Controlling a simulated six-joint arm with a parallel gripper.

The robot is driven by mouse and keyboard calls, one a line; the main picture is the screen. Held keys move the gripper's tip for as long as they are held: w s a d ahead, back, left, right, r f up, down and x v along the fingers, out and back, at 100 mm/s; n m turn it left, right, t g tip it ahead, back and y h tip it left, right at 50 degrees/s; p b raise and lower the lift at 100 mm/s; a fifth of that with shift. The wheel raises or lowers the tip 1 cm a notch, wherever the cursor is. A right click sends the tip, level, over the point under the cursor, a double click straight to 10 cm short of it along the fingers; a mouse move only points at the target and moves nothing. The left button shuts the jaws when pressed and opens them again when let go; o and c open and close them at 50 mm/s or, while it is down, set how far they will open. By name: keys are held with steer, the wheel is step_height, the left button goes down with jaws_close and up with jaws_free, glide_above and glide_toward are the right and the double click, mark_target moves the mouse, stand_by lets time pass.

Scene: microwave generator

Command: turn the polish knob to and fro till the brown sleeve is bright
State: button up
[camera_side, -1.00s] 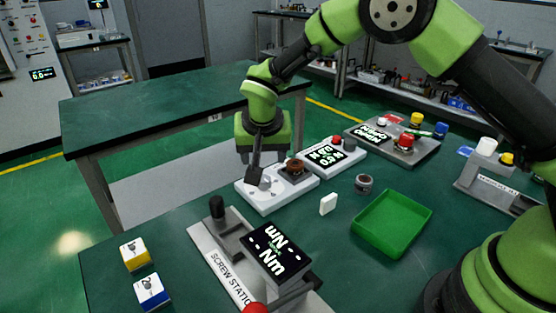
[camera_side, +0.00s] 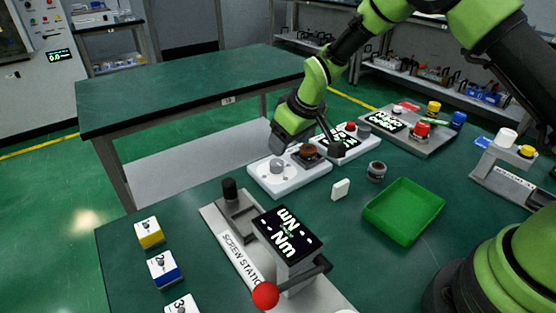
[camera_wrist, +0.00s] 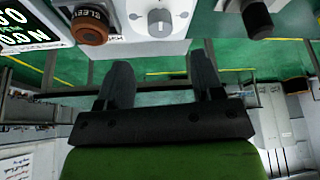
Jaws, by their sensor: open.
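The polish knob (camera_side: 278,167) is a round grey knob on a white base (camera_side: 262,182). It also shows at the top of the wrist view (camera_wrist: 160,20), with its white pointer mark. The brown sleeve (camera_side: 309,152) sits on a dark block at the right part of that base; it looks dull reddish brown in the wrist view (camera_wrist: 90,27). My gripper (camera_wrist: 162,70) is open and empty, its two fingers well apart.
A display unit (camera_side: 352,143) with a red button stands behind the sleeve. A screw station (camera_side: 235,262) with a red-balled lever is in front. A white block (camera_side: 341,189), a grey ring part (camera_side: 376,171) and an empty green tray (camera_side: 404,240) lie to the right.

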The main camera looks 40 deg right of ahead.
mark_target(277, 162)
steer(key=x, duration=0.8)
steer(key=shift+s, duration=0.1)
steer(key=c, duration=0.9)
